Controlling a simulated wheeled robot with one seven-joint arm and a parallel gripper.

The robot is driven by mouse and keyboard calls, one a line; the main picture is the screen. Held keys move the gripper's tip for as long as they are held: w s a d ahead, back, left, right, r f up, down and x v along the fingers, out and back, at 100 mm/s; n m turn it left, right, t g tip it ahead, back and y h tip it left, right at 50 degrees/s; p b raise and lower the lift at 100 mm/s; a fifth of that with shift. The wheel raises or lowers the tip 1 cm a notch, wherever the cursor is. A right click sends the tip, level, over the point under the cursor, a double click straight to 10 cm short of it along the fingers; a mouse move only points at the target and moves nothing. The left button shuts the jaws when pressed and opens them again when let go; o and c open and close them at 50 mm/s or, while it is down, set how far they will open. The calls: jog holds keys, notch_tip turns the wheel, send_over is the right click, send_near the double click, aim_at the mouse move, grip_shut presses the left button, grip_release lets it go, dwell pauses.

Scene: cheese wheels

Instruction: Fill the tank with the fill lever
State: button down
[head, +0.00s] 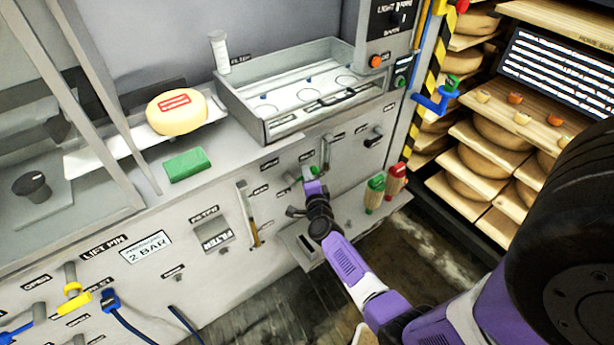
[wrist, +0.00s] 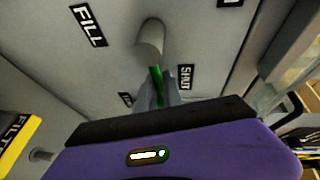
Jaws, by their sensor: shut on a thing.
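The green fill lever (wrist: 156,76) hangs from a grey round boss on the panel in the wrist view. A FILL label (wrist: 88,26) is to its left and a SHUT label (wrist: 186,77) to its right. My gripper (wrist: 157,98) is shut on the lever, its fingers covering the lever's lower end. In the head view my gripper (head: 312,182) is at the panel front below the open metal tank (head: 240,103), with a bit of the green lever (head: 314,170) showing. I cannot tell a water level in the tank.
A yellow cheese wheel (head: 177,113) and a green block (head: 186,164) are on the counter left of the tank. A FILTER cover (head: 212,236) and an upright gauge tube (head: 249,213) are left of my gripper. Green and red bottles (head: 374,194) stand to its right. Cheese shelves are at right.

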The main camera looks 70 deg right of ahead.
jog(key=n, duration=0.1)
jog(key=r+n+h+b, duration=0.1)
jog(key=n+b, duration=0.1)
jog(key=shift+w+a+r+t+h, duration=0.1)
jog(key=shift+a+r+t+h, duration=0.2)
jog(key=shift+h, duration=0.1)
jog(key=shift+w+a+r+n+t+h+b, duration=0.1)
jog(key=shift+a+r+n+t+h+b, duration=0.2)
jog(key=shift+n+b, duration=0.4)
jog(key=shift+w+a+r+n+t+h+b, duration=0.15)
jog(key=shift+r+n+t+b, duration=0.2)
jog(key=shift+n, duration=0.7)
jog(key=shift+w+a+r+n+t+h+b, duration=0.15)
jog(key=shift+r+n+h+b, duration=0.15)
jog(key=shift+n+b, duration=0.45)
jog(key=shift+r, duration=0.1)
jog(key=c, duration=1.5)
grip_release()
jog(key=v, duration=0.7)
jog(key=shift+s+a, duration=0.25)
jog(key=shift+s, duration=0.05)
